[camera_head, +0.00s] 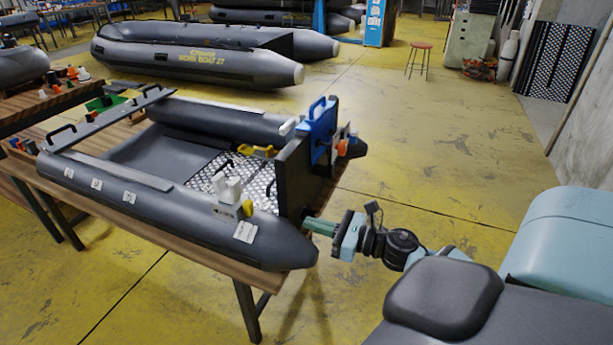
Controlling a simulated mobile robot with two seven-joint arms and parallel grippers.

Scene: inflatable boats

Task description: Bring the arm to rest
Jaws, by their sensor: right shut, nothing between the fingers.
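My right gripper (318,226) reaches in from the lower right. Its green fingers are shut with nothing between them. The fingertips are close to the lower part of the dark transom board (293,190) of the grey inflatable boat (130,198); whether they touch it I cannot tell. The boat rests on a wooden table (190,247). A blue clamp-like part (319,130) sits on top of the transom, above and beyond the gripper. My left gripper does not show.
On and by the boat are a yellow-and-grey part (258,151) and a white fitting (228,188). A larger inflatable boat (185,62) lies on the floor behind. A red stool (420,58) stands far back. The yellow floor (440,150) right of the table is clear.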

